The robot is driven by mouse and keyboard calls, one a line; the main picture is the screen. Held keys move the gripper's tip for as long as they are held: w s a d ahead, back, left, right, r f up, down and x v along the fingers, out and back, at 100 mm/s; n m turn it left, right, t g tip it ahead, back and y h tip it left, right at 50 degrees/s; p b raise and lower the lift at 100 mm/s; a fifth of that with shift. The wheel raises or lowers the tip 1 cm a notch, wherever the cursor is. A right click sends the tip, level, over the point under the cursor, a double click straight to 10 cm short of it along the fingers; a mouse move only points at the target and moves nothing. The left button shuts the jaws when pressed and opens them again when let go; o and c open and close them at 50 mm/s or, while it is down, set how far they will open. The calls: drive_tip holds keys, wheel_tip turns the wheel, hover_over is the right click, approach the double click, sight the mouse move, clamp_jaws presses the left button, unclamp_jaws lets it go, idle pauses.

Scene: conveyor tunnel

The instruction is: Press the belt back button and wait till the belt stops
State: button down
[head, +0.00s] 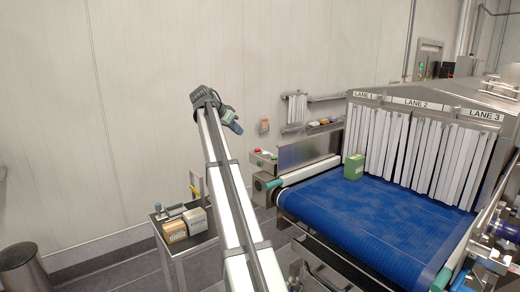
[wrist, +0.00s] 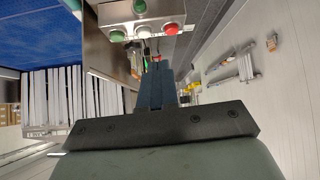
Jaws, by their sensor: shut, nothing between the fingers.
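A steel button box (wrist: 130,14) shows at the top of the wrist view. It carries a green button (wrist: 117,36), a pale button (wrist: 143,30) and a red button (wrist: 171,28) in a row, and another green button (wrist: 139,6) above. No label tells which is belt back. My gripper (wrist: 153,66) is shut and empty, its fingers pointing towards the box, apart from it as far as I can tell. In the head view my gripper (head: 238,127) is raised to the left of the button box (head: 263,161). The blue belt (head: 370,215) carries a green box (head: 354,166) before the lane 1 curtain.
White strip curtains (head: 440,160) hang at the tunnel mouth. A side table (head: 180,246) with cartons stands left of my arm, and a bin (head: 20,268) at far left. The air between gripper and box looks clear.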

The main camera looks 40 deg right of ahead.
drive_tip(key=shift+m+g, duration=0.4)
drive_tip(key=shift+m, duration=0.2)
drive_tip(key=s+d+r, duration=0.2)
drive_tip(key=shift+s+d, duration=0.2)
drive_tip(key=shift+d, duration=0.1)
drive_tip(key=shift+f, duration=0.1)
hover_over(265, 153)
drive_tip(key=a, duration=0.3)
wheel_tip(265, 153, down, 7)
drive_tip(key=shift+d, duration=0.15)
wheel_tip(265, 153, down, 2)
drive_tip(key=shift+s+f, duration=0.1)
drive_tip(key=shift+f, duration=0.85)
